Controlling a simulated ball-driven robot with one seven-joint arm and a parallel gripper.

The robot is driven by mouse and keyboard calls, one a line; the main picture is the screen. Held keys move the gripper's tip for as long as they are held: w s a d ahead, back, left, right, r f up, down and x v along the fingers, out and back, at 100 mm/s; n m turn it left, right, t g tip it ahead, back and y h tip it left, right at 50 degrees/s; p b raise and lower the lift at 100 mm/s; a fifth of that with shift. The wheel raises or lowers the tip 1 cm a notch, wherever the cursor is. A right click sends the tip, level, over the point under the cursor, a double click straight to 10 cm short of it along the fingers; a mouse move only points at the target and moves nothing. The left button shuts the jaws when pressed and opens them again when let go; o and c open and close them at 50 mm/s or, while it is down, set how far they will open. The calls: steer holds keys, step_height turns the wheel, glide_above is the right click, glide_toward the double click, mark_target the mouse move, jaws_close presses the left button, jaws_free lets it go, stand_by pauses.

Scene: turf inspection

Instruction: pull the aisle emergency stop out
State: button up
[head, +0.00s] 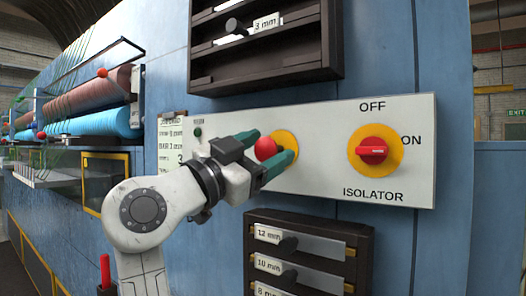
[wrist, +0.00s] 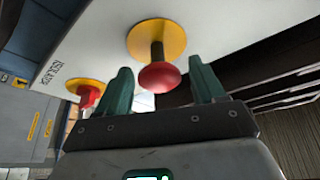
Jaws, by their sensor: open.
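The emergency stop (head: 266,149) is a red round head on a yellow disc on a white panel (head: 310,186). In the wrist view its red head (wrist: 159,76) stands out from the disc on a dark stem. My gripper (head: 269,147) is open, with one green finger above the red head and one below and right of it. In the wrist view my gripper (wrist: 160,84) has a finger on each side of the head, with gaps on both sides. It is not closed on anything.
On the same panel, to the right, is the red isolator switch (head: 372,151) on a yellow disc, which also shows in the wrist view (wrist: 88,94). A dark rack (head: 335,40) sits above the panel and another rack (head: 361,234) below it.

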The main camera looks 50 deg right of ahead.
steer(key=b+v, duration=0.3)
steer(key=v, duration=0.8)
steer(key=shift+d, duration=0.1)
